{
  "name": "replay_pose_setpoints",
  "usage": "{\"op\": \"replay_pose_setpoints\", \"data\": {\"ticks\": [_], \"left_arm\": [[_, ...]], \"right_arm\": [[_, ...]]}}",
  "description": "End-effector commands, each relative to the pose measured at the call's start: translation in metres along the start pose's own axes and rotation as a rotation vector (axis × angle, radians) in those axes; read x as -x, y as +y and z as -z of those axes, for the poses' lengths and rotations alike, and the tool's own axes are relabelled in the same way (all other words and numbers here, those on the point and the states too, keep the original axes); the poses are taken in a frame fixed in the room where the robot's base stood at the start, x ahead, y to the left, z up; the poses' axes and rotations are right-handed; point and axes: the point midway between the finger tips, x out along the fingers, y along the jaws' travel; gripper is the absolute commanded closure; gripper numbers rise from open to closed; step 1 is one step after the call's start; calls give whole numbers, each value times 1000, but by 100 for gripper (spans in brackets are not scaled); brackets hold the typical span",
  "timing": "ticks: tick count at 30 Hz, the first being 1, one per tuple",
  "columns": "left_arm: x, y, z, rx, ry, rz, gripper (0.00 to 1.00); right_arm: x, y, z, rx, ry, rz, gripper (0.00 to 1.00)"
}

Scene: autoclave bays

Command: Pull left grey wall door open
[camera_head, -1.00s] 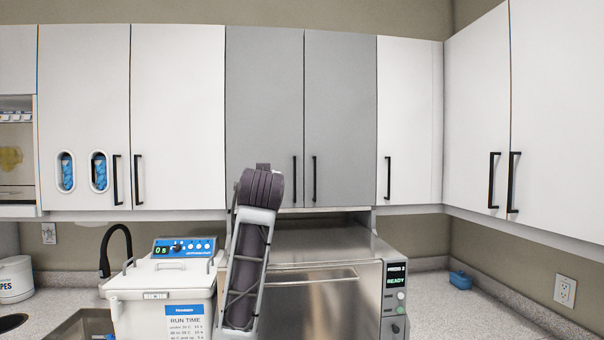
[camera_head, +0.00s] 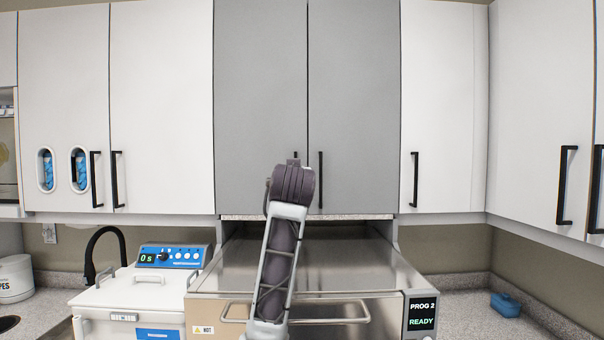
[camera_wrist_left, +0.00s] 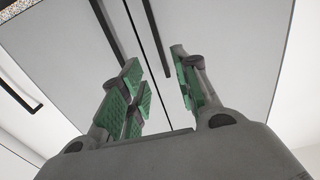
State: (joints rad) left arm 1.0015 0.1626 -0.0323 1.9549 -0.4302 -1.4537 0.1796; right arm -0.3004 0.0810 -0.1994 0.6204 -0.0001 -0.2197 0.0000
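The left grey wall door (camera_head: 258,90) is shut, flush with the right grey door (camera_head: 354,90). Its black vertical handle (camera_head: 295,156) is mostly hidden behind my left arm in the head view. In the left wrist view, which looks inverted, the left grey door (camera_wrist_left: 235,70) fills the right side. Its handle (camera_wrist_left: 155,38) shows in the gap between the fingers. My left gripper (camera_wrist_left: 155,62) is open, with green pads on both sides of that handle's line and no visible grip. I cannot tell whether the fingertips reach past the handle. My right gripper is not in view.
The right grey door's handle (camera_head: 320,180) is close beside. A steel autoclave (camera_head: 320,262) stands below the doors, with a white unit (camera_head: 120,295) to its left. White cabinets flank the grey doors. A blue object (camera_head: 506,305) lies on the right counter.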

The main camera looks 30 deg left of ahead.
Motion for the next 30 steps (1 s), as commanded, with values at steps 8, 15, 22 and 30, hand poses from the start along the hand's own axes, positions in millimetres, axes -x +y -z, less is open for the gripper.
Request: {"op": "replay_pose_setpoints", "data": {"ticks": [8,15,22,30], "left_arm": [[0,0,0,0,0,0,69],[0,0,0,0,0,0,69],[-9,0,1,-1,-1,0,69],[-37,0,1,-2,-2,2,69]], "right_arm": [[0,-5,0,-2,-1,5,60],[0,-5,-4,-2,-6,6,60],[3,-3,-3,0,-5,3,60],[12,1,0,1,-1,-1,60]]}}
